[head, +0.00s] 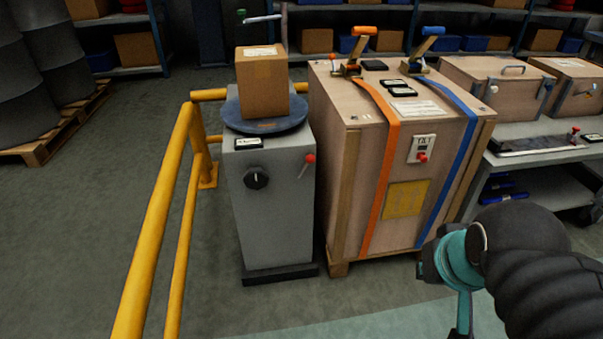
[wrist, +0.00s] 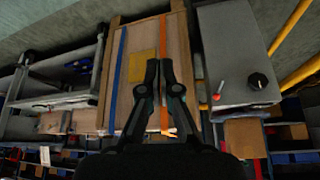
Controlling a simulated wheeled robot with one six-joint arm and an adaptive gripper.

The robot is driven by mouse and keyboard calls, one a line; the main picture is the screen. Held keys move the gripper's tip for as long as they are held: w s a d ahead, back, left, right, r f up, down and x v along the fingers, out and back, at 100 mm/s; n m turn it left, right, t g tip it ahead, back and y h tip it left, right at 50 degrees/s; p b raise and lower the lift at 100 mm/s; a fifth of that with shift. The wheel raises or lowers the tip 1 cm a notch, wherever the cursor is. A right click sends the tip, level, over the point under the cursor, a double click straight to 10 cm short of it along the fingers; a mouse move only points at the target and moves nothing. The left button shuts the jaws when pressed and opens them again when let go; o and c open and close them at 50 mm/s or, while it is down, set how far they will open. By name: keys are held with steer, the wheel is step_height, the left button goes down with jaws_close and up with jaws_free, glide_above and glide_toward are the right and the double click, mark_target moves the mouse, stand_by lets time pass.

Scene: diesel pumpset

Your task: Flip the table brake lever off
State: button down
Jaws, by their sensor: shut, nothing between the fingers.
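The table brake lever (head: 308,162) is a short lever with a red knob on the front of a grey cabinet (head: 270,220), near its upper right edge. Its knob stands up and its stem slants down to the left. A round turntable (head: 238,122) on the cabinet top carries a cardboard box (head: 263,85). In the wrist view, which is upside down, the red lever (wrist: 219,90) shows to the right of my gripper (wrist: 160,64). My gripper is shut and empty, in front of the wooden crate and apart from the lever. In the head view my arm hides the fingers.
A black dial (head: 256,178) sits left of the lever. The strapped wooden crate (head: 370,160) stands close on the cabinet's right, with a red-buttoned switch (head: 422,150). A yellow railing (head: 172,200) runs on the left. A bench with boxes (head: 545,130) is at right.

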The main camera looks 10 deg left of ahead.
steer(key=w+a+f+m+g+y, duration=0.5)
steer(key=w+a+m+g+y, duration=0.1)
steer(key=w+a+m+y, duration=0.65)
steer(key=w+d+f+m+t+y, duration=0.2)
steer(key=w+m+t, duration=0.3)
steer(key=w, duration=0.4)
steer(key=w+d+f+m+t+y, duration=0.2)
steer(key=w+d+f+m+t, duration=0.2)
steer(key=w+m, duration=0.3)
steer(key=w+d+f, duration=0.1)
steer(key=w, duration=0.2)
steer(key=shift+w+m+t+b, duration=0.25)
steer(key=shift+m+t+b, duration=0.05)
steer(key=shift+m+t, duration=0.1)
steer(key=shift+a+f+y, duration=0.1)
steer(key=shift+y, duration=0.15)
glide_toward(305, 167)
steer(key=w+a+r, duration=0.3)
steer(key=shift+w+a+p, duration=0.4)
steer(key=shift+p, duration=0.05)
